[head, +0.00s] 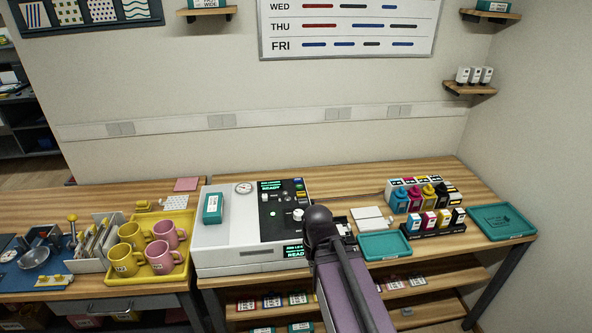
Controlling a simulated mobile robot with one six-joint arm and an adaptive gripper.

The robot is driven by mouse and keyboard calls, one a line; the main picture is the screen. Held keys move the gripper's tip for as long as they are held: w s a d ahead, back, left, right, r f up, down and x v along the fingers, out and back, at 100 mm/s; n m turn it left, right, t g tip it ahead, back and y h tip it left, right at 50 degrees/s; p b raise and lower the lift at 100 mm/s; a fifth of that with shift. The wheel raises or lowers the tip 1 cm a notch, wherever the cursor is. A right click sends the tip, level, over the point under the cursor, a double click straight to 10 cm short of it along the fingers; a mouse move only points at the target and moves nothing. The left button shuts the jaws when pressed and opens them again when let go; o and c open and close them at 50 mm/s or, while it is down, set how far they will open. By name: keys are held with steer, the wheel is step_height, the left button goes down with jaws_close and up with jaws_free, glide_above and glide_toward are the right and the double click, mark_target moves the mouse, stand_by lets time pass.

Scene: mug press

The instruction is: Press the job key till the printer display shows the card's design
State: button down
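The white printer (225,236) stands on the wooden bench, with a black control panel (283,217) on its right part. A small display with green text (271,186) is at the panel's back, and another green-lit display (293,251) is on the front face. Both seem to read READY; the other text is too small to read. The panel has a white knob (298,214) and small buttons; I cannot tell which is the job key. My arm reaches over the panel's right side and hides part of it. My gripper's fingers are hidden behind the arm. I cannot identify the task's card.
A teal box (213,208) lies on the printer. A yellow tray (183,272) with yellow and pink mugs stands left. White slabs (371,217), a teal tray (385,245) and ink bottles (428,197) are right. A pink card (186,184) and patterned card (174,202) lie behind the mugs.

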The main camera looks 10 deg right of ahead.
step_height(320, 180, up, 11)
steer(key=p, duration=0.9)
steer(key=shift+w+f, duration=0.1)
steer(key=shift+w, duration=0.05)
